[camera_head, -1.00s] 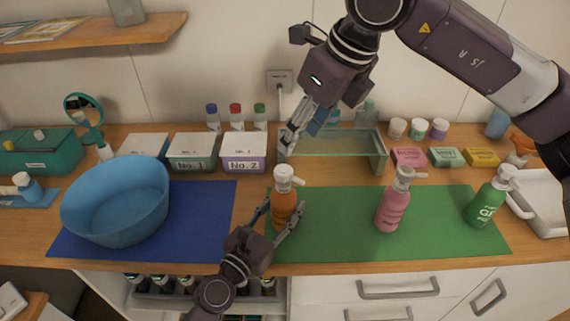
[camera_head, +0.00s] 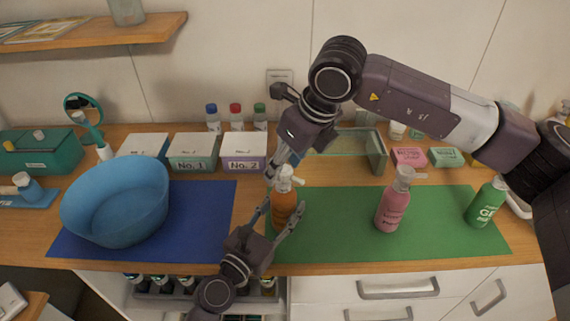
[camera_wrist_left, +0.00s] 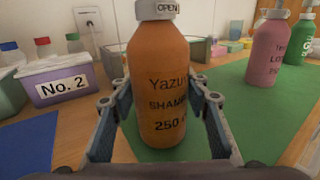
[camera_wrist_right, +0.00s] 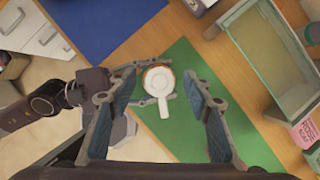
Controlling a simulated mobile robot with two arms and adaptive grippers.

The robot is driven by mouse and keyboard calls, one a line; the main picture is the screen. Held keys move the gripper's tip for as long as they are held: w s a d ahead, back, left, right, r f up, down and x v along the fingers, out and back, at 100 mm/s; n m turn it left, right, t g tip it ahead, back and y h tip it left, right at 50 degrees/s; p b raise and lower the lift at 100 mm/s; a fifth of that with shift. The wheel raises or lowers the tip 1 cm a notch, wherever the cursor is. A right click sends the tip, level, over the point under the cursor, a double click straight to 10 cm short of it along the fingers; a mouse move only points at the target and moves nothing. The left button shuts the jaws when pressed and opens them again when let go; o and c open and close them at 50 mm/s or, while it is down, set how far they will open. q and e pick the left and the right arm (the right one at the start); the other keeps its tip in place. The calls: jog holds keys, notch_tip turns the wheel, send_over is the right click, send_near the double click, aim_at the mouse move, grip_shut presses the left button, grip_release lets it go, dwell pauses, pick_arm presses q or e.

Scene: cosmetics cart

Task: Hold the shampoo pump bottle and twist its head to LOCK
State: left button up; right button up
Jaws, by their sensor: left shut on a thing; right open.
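The orange shampoo bottle (camera_head: 284,207) stands upright at the left edge of the green mat. In the left wrist view the bottle (camera_wrist_left: 160,85) reads "Shampoo 250", and its white collar (camera_wrist_left: 157,9) reads "OPEN". My left gripper (camera_head: 274,222) is shut around the bottle's body from the front. My right gripper (camera_head: 276,177) is above and beside the white pump head (camera_head: 285,174). In the right wrist view the open right fingers (camera_wrist_right: 160,110) straddle the pump head (camera_wrist_right: 159,80), seen from above with its spout toward the lower edge. I cannot tell whether they touch it.
A pink bottle (camera_head: 393,203) and a green bottle (camera_head: 485,204) stand on the green mat (camera_head: 340,230) to the right. A glass-topped stand (camera_head: 340,145) is behind. A blue bowl (camera_head: 115,200) and white-lidded boxes (camera_head: 193,148) are left.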

jog(key=c, duration=1.2)
jog(key=shift+w+d+n+g+y, duration=0.1)
jog(key=shift+n+g+y, duration=0.25)
jog(key=shift+n, duration=0.85)
jog(key=shift+n+g+y, duration=0.15)
jog(key=shift+n+g, duration=0.3)
jog(key=shift+n, duration=0.75)
jog(key=o, duration=1.2)
jog(key=v, duration=1.2)
pick_arm(q)
jog(key=o, duration=1.5)
